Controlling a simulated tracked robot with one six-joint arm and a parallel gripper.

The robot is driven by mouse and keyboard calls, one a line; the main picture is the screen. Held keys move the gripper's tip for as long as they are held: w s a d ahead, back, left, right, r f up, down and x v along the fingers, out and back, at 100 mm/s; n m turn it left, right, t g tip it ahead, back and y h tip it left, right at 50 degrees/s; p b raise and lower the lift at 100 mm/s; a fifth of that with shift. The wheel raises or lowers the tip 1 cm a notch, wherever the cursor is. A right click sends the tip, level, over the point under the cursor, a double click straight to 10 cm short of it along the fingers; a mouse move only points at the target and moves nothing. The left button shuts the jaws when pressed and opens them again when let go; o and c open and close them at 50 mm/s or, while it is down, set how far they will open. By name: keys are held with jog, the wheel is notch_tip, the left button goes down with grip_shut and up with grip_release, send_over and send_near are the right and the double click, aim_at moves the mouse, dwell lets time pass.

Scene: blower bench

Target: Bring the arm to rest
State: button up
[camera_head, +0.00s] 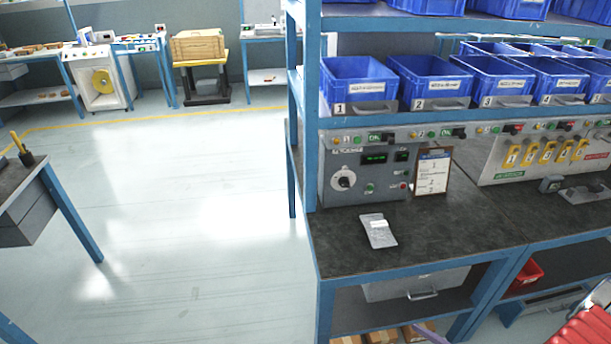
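My gripper and arm do not show clearly in the head view, so I cannot see whether the gripper is open or shut. The blower bench (345,250) stands at the right with a dark worktop and a blue frame. A grey control panel (370,170) with a dial and small green displays stands at the back of its worktop. A small grey flat object (378,230) lies on the worktop in front of the panel. A clipboard (433,171) with a paper leans upright beside the panel.
Numbered blue bins (358,84) fill the shelf above the worktop. A red ribbed object (585,335) shows at the bottom right corner. Another bench (28,200) stands at the left edge. The pale floor (180,220) between the benches is clear.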

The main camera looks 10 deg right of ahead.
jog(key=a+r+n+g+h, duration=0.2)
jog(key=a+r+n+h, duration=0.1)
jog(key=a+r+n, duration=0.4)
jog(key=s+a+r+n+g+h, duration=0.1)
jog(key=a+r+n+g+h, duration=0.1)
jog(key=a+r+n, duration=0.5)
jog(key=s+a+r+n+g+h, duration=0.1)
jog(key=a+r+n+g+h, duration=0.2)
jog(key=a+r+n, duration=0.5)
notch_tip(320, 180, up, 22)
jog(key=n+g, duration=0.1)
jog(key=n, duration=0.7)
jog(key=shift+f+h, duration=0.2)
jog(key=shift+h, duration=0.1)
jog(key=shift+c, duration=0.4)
